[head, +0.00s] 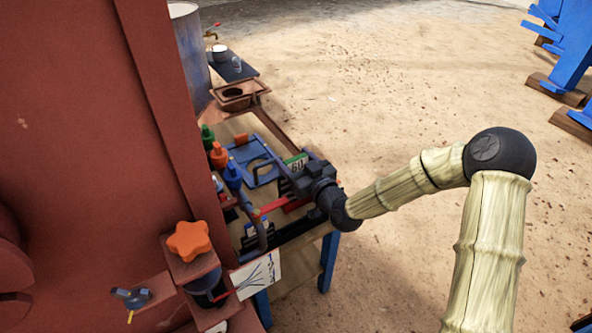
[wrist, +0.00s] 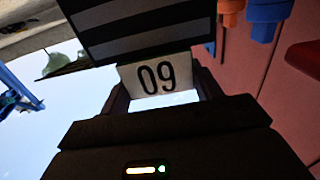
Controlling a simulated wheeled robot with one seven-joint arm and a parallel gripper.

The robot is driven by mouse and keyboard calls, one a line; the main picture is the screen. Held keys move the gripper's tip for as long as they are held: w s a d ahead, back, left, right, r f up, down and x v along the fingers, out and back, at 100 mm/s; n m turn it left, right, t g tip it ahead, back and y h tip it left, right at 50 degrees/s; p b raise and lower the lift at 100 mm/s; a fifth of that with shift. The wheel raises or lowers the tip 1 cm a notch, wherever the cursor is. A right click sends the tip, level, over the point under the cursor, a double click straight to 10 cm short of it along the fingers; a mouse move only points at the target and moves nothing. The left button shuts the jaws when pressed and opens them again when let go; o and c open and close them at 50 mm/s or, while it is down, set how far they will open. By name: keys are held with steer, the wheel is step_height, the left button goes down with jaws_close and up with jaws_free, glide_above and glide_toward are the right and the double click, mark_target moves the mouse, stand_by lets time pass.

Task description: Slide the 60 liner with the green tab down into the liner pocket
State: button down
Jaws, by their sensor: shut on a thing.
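My gripper (head: 306,183) is over the workbench in the head view, shut on the 60 liner (head: 286,187). The liner's tab (head: 297,163) reads 60 and shows green at its edge. In the wrist view, the white number label (wrist: 157,77) appears upside down between the fingers of my gripper (wrist: 161,92). The liner's dark, striped face (wrist: 140,28) extends beyond it. My gripper hides part of the liner in the head view. I cannot pick out the liner pocket for certain, nor tell whether the liner's lower edge touches anything.
The workbench (head: 236,130) carries a blue frame (head: 262,168) and a red bar (head: 270,208). Green, orange and blue-topped items (head: 217,154) line its left side. A large red machine wall (head: 90,150) stands close on the left. Open sandy ground lies to the right.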

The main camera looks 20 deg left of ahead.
steer(key=shift+r, duration=0.35)
stand_by(0.4)
steer(key=shift+w+d+r+p, duration=0.1)
steer(key=shift+w+d+p, duration=0.1)
steer(key=shift+d+p, duration=0.15)
steer(key=s+d+r+m+t+h+p, duration=0.1)
steer(key=d+m+t+h+p, duration=0.2)
steer(key=d+p, duration=0.9)
steer(key=s+d+r+m+t+h+p, duration=0.1)
steer(key=d+m+t+h+p, duration=0.2)
steer(key=d, duration=1.8)
steer(key=m+h+p, duration=0.4)
steer(key=h+p, duration=0.3)
steer(key=p, duration=0.3)
steer(key=shift+d+r+h, duration=0.15)
steer(key=shift+r+h, duration=0.25)
